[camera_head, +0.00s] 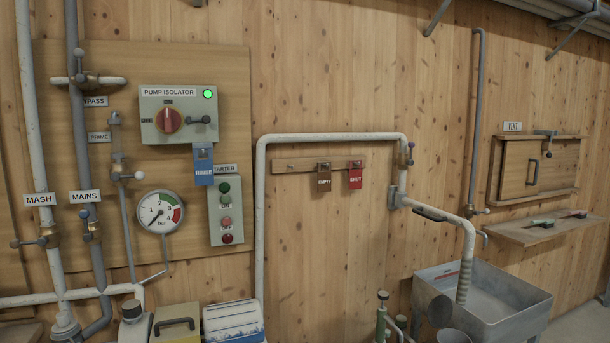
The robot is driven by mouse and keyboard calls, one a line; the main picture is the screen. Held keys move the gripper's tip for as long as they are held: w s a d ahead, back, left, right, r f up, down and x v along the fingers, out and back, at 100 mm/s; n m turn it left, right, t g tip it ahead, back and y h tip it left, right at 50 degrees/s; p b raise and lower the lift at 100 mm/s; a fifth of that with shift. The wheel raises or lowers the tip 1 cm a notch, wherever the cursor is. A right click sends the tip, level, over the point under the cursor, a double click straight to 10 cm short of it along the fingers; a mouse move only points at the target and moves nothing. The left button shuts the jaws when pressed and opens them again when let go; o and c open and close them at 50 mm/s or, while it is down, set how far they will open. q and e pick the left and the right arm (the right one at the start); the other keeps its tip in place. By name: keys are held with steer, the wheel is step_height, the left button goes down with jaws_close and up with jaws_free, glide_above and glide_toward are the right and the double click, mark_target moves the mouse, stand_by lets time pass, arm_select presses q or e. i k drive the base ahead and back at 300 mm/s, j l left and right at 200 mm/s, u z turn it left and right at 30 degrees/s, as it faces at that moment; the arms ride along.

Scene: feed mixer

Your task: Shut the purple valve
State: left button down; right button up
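No valve shows clearly as purple. A small valve handle (410,153) with a dark, faintly purplish knob sits on the right end of the white pipe, right of the red tag. It stands upright along the pipe; its exact colour is too small to tell. The mains valve (91,228) at the left has a blue handle. The mash valve (42,241) has a grey lever lying sideways. The bypass valve (80,80) at upper left has a grey knobbed handle. Neither of my grippers is in view.
The pump isolator (170,115) shows a red knob and a lit green lamp. A round gauge (160,212) hangs below it. A grey trough (520,302) stands under the spout (464,260) at right. A shelf (540,230) juts out below the wooden hatch (518,167).

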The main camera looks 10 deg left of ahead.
mark_target(410, 162)
steer(key=l+u, duration=0.1)
steer(key=u, duration=0.3)
steer(key=i+l+u, duration=0.1)
steer(key=u, duration=0.25)
steer(key=l+u, duration=0.3)
steer(key=l, duration=0.15)
steer(key=l+u, duration=0.25)
steer(key=l, duration=0.2)
steer(key=l+u, duration=0.15)
steer(key=l, duration=0.5)
steer(key=k+l+u, duration=0.1)
steer(key=l, duration=0.5)
steer(key=k+l+u, duration=0.15)
steer(key=l, duration=0.45)
steer(key=k+l, duration=0.1)
steer(key=l, duration=0.45)
steer(key=k+l, duration=0.1)
steer(key=l, duration=0.95)
steer(key=k, duration=0.05)
